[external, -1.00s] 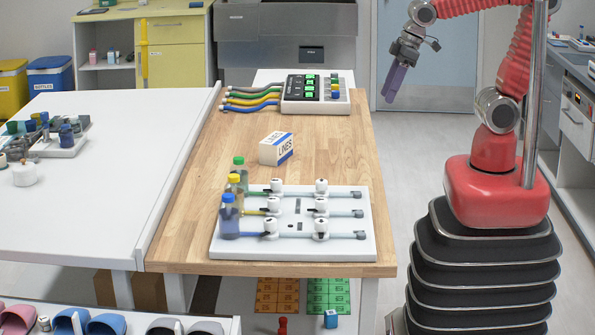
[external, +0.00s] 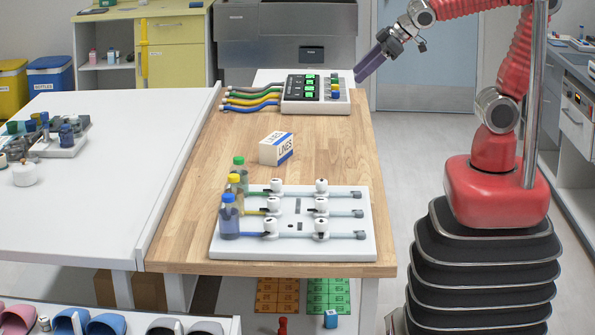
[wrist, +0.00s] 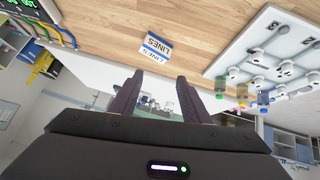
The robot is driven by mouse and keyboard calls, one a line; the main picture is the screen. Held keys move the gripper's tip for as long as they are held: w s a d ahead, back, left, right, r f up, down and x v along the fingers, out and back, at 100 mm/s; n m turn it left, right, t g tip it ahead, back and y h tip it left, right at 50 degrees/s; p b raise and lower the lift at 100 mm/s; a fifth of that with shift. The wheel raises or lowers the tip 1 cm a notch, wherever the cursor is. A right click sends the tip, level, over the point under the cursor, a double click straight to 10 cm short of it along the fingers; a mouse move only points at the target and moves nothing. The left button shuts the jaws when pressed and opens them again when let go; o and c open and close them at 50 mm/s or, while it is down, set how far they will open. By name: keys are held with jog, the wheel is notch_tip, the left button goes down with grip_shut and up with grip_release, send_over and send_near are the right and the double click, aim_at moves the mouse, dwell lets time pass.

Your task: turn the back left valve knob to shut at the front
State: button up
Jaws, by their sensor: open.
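The white valve board (external: 300,253) lies on the near part of the wooden table. It bears two columns of white knobs. The back left valve knob (external: 277,185) is on the line from the green-capped bottle (external: 239,166); its exact pointer direction is too small to tell. The board also shows at the upper right in the wrist view (wrist: 237,59). My gripper (external: 358,77) is open and empty, beyond the board near the table's back right corner, well apart from the knob. Both dark purple fingers show in the wrist view (wrist: 158,76) with nothing between them.
A white box marked LINES (external: 275,149) stands behind the board. Yellow-capped (external: 234,183) and blue-capped (external: 229,213) bottles stand by the board's left edge. A control box (external: 316,105) with coloured hoses is at the back. Bare wood lies right of the LINES box.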

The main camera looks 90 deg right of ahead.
jog(key=w+a+r+n+t+y, duration=0.1)
jog(key=w+a+r+t, duration=0.15)
jog(key=w, duration=0.55)
jog(key=w+a+r+n+t, duration=0.1)
jog(key=w+a+n, duration=0.15)
jog(key=w, duration=0.45)
jog(key=w+a+f+n+y, duration=0.3)
jog(key=w+a+y, duration=0.2)
jog(key=w+a, duration=0.6)
jog(key=w+a+f+n+g+y, duration=0.1)
jog(key=a+f+n+y, duration=0.2)
jog(key=a, duration=0.4)
jog(key=a+f+n+g+y, duration=0.1)
jog(key=a+f+y, duration=0.1)
jog(key=a+f, duration=0.35)
jog(key=s+a+f+n+g+y, duration=0.1)
jog(key=s+a+f+g, duration=0.1)
jog(key=a+f, duration=0.1)
jog(key=s+a+f+n+g+y, duration=0.1)
jog(key=s+a+f+g, duration=0.1)
jog(key=a+f, duration=0.2)
jog(key=s+a+f+n+g+y, duration=0.1)
jog(key=a+f+n+g, duration=0.1)
jog(key=a+f+g, duration=0.1)
jog(key=shift+s+a+f+y, duration=0.25)
jog(key=shift+s+a+y, duration=0.05)
jog(key=shift+s+a, duration=0.15)
jog(key=shift+a, duration=0.1)
